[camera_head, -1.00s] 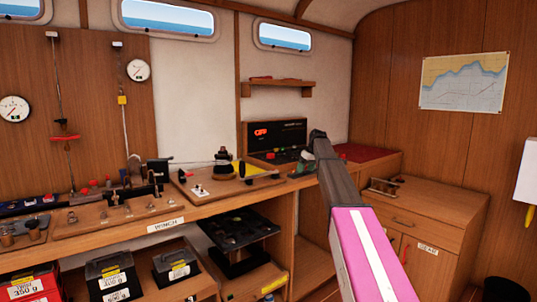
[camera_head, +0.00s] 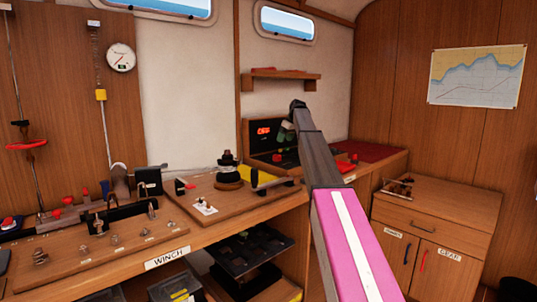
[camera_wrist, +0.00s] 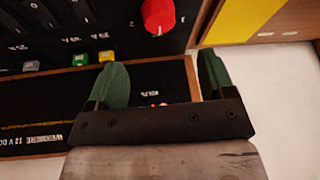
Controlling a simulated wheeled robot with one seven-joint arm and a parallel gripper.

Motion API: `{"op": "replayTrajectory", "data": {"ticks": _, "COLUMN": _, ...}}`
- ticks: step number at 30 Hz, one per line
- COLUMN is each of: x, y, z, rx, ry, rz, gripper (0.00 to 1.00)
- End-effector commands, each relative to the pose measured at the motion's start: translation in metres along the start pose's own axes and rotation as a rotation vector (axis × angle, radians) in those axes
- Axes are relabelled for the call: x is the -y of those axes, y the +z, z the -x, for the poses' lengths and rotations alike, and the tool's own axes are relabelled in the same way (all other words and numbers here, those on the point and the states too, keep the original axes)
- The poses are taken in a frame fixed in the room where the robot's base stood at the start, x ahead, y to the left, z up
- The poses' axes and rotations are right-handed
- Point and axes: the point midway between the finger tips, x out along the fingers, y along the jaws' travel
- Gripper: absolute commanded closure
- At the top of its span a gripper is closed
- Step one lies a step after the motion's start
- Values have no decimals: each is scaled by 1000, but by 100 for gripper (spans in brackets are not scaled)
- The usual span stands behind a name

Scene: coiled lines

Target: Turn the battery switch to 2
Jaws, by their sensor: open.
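A red knob (camera_wrist: 158,14) sits on the black switch panel (camera_wrist: 110,22) in the wrist view, with a pale mark on its lower edge; I cannot read its position. My gripper (camera_wrist: 157,82) is open and empty, its two green fingers apart, with the knob beyond the fingertips and between them in the picture. It does not touch the knob. In the head view the panel (camera_head: 255,141) stands at the back of the bench with a lit red display (camera_head: 264,130). My gripper (camera_head: 284,134) is in front of the panel and hides part of it.
A winch board (camera_head: 215,200) with a black winch and a yellow item lies left of the panel. A dark red mat (camera_head: 378,151) lies to its right. A wooden cabinet (camera_head: 430,215) stands at the right. In the wrist view, small coloured buttons (camera_wrist: 81,59) line the panel's lower edge.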

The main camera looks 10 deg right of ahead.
Motion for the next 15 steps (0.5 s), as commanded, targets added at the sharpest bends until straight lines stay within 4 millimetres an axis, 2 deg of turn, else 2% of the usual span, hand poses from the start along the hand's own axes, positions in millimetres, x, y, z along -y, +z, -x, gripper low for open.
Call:
{"op": "replayTrajectory", "data": {"ticks": 8, "x": 0, "y": 0, "z": -7, "rx": 0, "ry": -1, "rz": 0, "gripper": 24}}
{"op": "replayTrajectory", "data": {"ticks": 15, "x": 0, "y": 0, "z": -35, "rx": 1, "ry": -1, "rz": 0, "gripper": 24}}
